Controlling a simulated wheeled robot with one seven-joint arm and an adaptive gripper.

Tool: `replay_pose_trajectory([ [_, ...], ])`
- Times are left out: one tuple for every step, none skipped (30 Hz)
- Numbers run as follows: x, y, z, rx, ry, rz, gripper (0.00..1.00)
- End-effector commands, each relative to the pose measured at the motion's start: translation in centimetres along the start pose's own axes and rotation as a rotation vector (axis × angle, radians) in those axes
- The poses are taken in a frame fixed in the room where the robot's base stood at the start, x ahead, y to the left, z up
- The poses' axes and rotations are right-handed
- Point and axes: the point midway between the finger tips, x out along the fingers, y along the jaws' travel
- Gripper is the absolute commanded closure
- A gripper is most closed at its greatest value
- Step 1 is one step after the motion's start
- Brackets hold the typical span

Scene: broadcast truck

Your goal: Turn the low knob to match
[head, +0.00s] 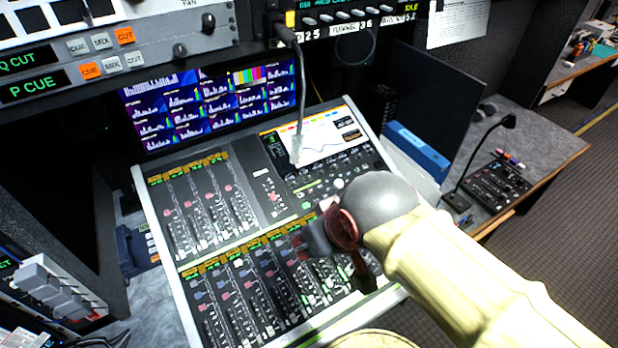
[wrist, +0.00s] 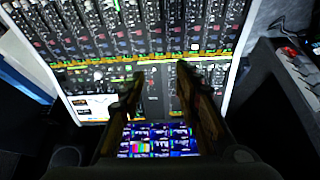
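The mixing console (head: 263,232) has a small screen with a curve (head: 310,140) at its upper right. A row of small knobs (head: 335,166) runs just below that screen. The labels are too small to read, so I cannot tell which knob is the low one. My gripper (head: 342,258) is over the right part of the console and hides some of the lower fader bank. In the wrist view, my gripper (wrist: 161,71) has its two fingers apart with nothing between them. The console screen (wrist: 95,107) shows there left of the fingers.
A wide monitor with level meters (head: 212,102) stands behind the console. A grey gooseneck (head: 299,95) hangs over the console near the screen. A blue box (head: 417,150) lies to the right. A desk with a microphone (head: 508,122) stands farther right.

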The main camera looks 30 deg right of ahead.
Motion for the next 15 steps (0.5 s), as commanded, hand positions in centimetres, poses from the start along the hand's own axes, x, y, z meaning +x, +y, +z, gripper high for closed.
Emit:
replay_pose_trajectory([
  [0.0,0.0,0.0,0.000,0.000,0.000,0.67],
  [0.0,0.0,0.0,0.000,0.000,0.000,0.67],
  [0.0,0.0,0.0,0.000,0.000,0.000,0.67],
  [0.0,0.0,0.0,0.001,0.000,0.001,0.67],
  [0.0,0.1,0.0,0.005,0.000,0.002,0.67],
  [0.0,0.4,0.0,0.013,-0.004,0.007,0.67],
  [0.3,0.6,0.0,0.021,-0.015,0.011,0.67],
  [0.7,0.9,0.1,0.029,-0.030,0.015,0.67],
  [1.4,1.3,0.4,0.043,-0.059,0.021,0.67],
  [2.1,1.6,0.7,0.054,-0.086,0.026,0.67],
  [2.8,2.0,0.8,0.067,-0.112,0.031,0.67],
  [3.6,2.6,0.7,0.085,-0.147,0.037,0.67],
  [4.3,3.0,0.5,0.102,-0.173,0.041,0.67],
  [5.0,3.4,0.2,0.120,-0.199,0.042,0.67],
  [5.9,4.0,-0.3,0.146,-0.229,0.042,0.67],
])
